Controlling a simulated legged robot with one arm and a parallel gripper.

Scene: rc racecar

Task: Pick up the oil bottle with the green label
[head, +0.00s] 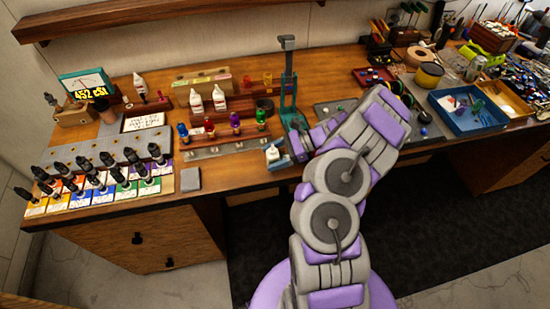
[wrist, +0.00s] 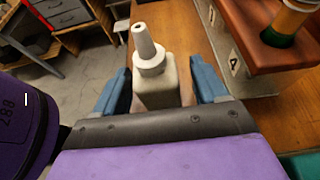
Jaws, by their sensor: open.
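A small white bottle (wrist: 155,84) with a pale nozzle stands upright between the two blue fingers of my gripper (wrist: 162,88) in the wrist view. The fingers are open, one on each side, with a gap visible at the right; contact at the left is unclear. In the head view the white bottle (head: 272,154) is at the front edge of the wooden bench, beside my gripper (head: 284,160). No green label shows on it; its lower part is hidden. Two other white bottles (head: 196,101) (head: 219,98) stand farther back, and their labels are too small to read.
A numbered wooden rack (wrist: 262,45) stands close to the right of my gripper. A green stand (head: 288,98) rises behind it. Several black-capped bottles (head: 105,160) stand on coloured cards at left. A blue tray (head: 462,125) lies at right. The bench edge is just in front.

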